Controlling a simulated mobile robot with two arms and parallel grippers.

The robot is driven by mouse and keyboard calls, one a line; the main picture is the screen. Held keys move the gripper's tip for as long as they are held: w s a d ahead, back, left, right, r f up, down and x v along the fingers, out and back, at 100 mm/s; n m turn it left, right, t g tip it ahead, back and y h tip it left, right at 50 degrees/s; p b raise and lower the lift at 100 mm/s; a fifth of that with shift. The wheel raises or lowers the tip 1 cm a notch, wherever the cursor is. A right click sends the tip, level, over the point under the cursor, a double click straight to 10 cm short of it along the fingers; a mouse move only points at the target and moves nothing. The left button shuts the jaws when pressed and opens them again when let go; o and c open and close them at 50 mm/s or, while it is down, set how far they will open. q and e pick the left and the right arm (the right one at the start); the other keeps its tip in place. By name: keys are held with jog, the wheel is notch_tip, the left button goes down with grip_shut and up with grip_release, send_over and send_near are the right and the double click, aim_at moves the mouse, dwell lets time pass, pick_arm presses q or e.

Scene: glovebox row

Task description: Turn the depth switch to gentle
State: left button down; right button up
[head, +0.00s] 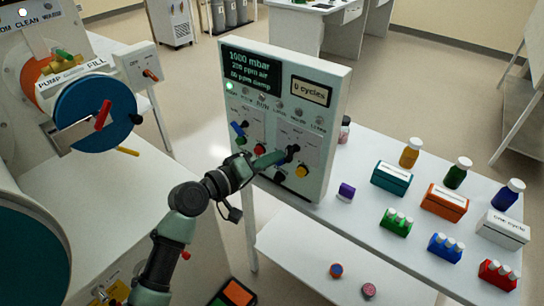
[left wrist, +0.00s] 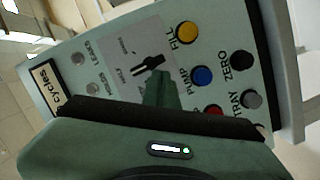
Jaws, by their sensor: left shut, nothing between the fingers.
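The control panel (head: 318,120) stands upright at the near end of the white table. My right gripper is not in view.
Close by on the panel are yellow (left wrist: 187,33), blue (left wrist: 202,76) and red buttons. The panel display (head: 255,68) reads 1000 mbar, and a plate reads 0 cycles (head: 311,91). Bottles and boxes (head: 445,203) stand on the table to the right. A blue round door (head: 95,115) is at left.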

pick_arm(q)
jog(key=shift+s+d+f+n+h+b, duration=0.2)
jog(key=shift+f+n+h+b, duration=0.15)
jog(key=shift+n, duration=0.65)
